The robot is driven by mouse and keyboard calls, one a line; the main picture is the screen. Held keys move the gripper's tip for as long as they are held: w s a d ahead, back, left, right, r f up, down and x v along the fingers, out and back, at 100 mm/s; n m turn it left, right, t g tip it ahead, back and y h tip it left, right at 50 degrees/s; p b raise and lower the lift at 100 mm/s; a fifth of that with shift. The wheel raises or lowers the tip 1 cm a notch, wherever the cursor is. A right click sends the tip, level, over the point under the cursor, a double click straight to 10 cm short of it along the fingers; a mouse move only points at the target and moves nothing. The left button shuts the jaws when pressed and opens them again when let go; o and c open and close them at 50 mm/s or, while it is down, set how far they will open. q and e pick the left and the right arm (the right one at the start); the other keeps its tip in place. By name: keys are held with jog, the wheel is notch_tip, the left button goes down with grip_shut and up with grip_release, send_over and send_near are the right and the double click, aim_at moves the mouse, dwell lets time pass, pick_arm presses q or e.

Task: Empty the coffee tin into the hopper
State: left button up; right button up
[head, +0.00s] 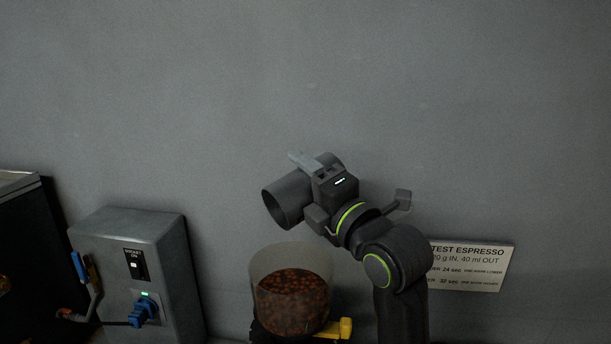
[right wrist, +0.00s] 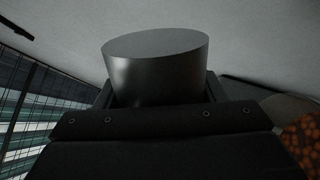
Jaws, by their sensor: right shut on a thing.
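The coffee tin (head: 283,208) is a dark grey cylinder, tilted with its open mouth facing down and left in the head view. My right gripper (head: 312,188) is shut on the tin and holds it above the hopper. In the right wrist view the tin (right wrist: 155,65) shows its closed end between the fingers. The hopper (head: 290,288) is a clear round container with brown beans in it. Its side and beans also show at the right edge of the right wrist view (right wrist: 305,140). No beans are seen falling. My left gripper is not in view.
A grey box (head: 135,265) with a switch and a blue plug stands left of the hopper. A yellow part (head: 340,328) juts out below the hopper. A "TEST ESPRESSO" sign (head: 472,265) is at the right against the grey wall. The space above the tin is free.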

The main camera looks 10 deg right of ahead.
notch_tip(320, 180, up, 2)
jog(key=m+h+p, duration=0.1)
jog(key=m+p, duration=0.3)
jog(key=m, duration=0.1)
jog(key=shift+m, duration=0.3)
jog(key=m+p, duration=0.1)
jog(key=r+m+h+p, duration=0.1)
jog(key=m+p, duration=0.2)
jog(key=shift+r+m+h+p, duration=0.3)
jog(key=shift+m+h, duration=0.1)
jog(key=shift+r+m, duration=0.1)
jog(key=shift+m, duration=0.7)
